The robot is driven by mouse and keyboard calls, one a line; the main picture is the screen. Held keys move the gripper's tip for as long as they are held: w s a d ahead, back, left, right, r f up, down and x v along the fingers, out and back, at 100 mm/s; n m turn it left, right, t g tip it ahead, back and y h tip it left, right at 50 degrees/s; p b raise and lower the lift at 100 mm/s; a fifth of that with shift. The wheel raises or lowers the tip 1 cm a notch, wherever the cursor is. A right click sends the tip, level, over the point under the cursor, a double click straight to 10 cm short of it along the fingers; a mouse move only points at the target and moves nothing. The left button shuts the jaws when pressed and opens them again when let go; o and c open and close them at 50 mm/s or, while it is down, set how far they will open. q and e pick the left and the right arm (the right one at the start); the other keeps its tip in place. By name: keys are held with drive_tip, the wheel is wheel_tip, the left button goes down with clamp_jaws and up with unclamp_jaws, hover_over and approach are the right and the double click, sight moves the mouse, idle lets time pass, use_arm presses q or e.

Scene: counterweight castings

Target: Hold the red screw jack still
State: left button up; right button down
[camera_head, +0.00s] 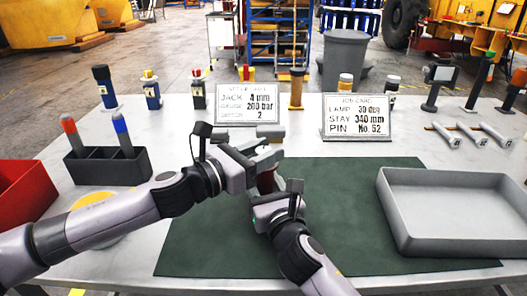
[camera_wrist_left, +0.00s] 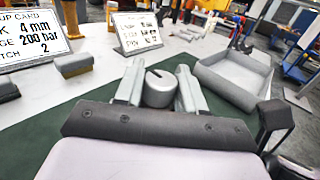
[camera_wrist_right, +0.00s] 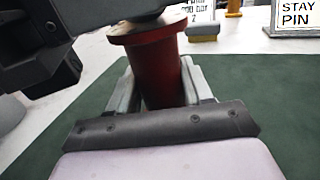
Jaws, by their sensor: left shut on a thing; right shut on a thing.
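The red screw jack (camera_head: 266,181) stands upright on the green mat (camera_head: 340,220), partly hidden by my grippers in the head view. In the right wrist view its red flanged body (camera_wrist_right: 162,70) stands between the fingers of my right gripper (camera_head: 270,198), which is shut on it. My left gripper (camera_head: 262,158) is above, shut on the jack's grey slotted head (camera_wrist_left: 160,88), seen between its fingers in the left wrist view. The jack's foot is hidden.
A grey tray (camera_head: 455,247) lies right. Left are a dark holder (camera_head: 108,168) with red- and blue-topped tools and a red bin (camera_head: 25,190). Two cards (camera_head: 247,104) (camera_head: 361,117) stand behind, with bottles and stands around. The mat is clear between jack and tray.

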use_arm(q)
drive_tip(key=shift+m+g+h, duration=0.9)
drive_tip(key=shift+g, duration=0.4)
drive_tip(key=o, duration=0.9)
drive_tip(key=shift+o, duration=0.2)
drive_tip(key=v, duration=1.2)
